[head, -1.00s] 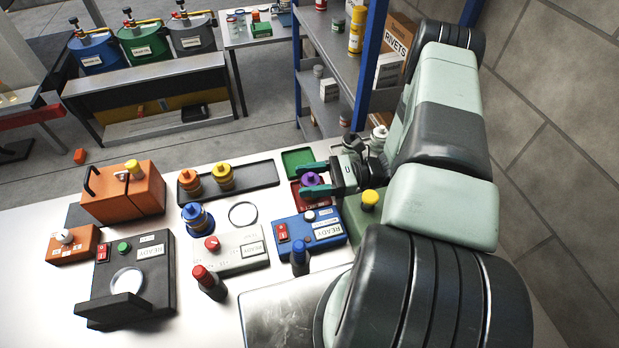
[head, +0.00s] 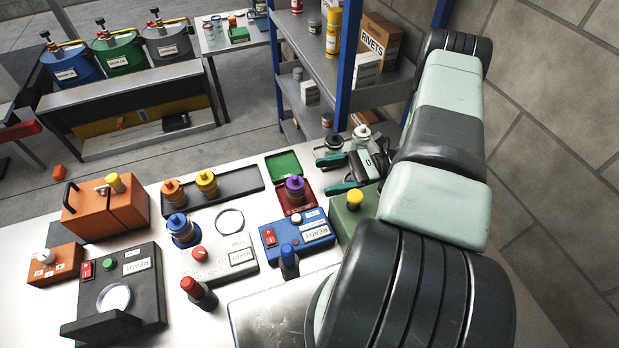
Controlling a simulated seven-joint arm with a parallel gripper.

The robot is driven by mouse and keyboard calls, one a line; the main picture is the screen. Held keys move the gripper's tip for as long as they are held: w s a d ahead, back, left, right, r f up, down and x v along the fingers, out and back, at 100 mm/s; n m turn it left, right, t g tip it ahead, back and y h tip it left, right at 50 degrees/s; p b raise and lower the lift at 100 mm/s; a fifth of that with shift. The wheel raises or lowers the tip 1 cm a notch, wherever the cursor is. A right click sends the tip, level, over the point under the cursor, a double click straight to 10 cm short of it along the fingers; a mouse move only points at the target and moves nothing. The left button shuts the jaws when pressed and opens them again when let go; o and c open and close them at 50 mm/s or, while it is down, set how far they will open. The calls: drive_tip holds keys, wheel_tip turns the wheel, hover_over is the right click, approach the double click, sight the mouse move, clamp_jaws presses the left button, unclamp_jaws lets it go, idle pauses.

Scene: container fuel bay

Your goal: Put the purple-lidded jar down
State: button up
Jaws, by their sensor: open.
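The purple-lidded jar (head: 295,189) stands upright on the red tray (head: 305,206) near the back right of the table. My gripper (head: 331,173) is open, with its teal fingers spread, just to the right of the jar. A gap shows between the fingertips and the jar, and nothing is between the fingers. The jar hides part of the red tray.
A green tray (head: 284,164) lies behind the red one. A blue READY box (head: 297,234) is in front, and a green box with a yellow knob (head: 352,217) is at the right. Orange- and yellow-lidded jars stand on a dark tray (head: 236,183). A metal shelf (head: 375,85) rises behind.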

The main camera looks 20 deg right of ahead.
drive_tip(key=shift+s+d, duration=0.15)
drive_tip(key=shift+d, duration=1.25)
drive_tip(key=shift+r, duration=0.1)
drive_tip(key=shift+r+n+g, duration=0.3)
drive_tip(key=shift+r+g, duration=0.05)
drive_tip(key=shift+g, duration=0.05)
drive_tip(key=a+r+n+g+h, duration=0.25)
drive_tip(key=r+n+h, duration=0.25)
drive_tip(key=r, duration=0.6)
drive_tip(key=a+r+n+g+h, duration=0.2)
drive_tip(key=a+r+n+h, duration=0.25)
drive_tip(key=r, duration=0.75)
drive_tip(key=s+a+r+n+t+h, duration=0.3)
drive_tip(key=s+r+n+t+h, duration=0.1)
drive_tip(key=s+r, duration=0.3)
drive_tip(key=s+a+r+n+t+h, duration=0.4)
drive_tip(key=s+r+n, duration=0.2)
drive_tip(key=s+r, duration=0.2)
drive_tip(key=shift+r, duration=0.6)
drive_tip(key=shift+w, duration=0.1)
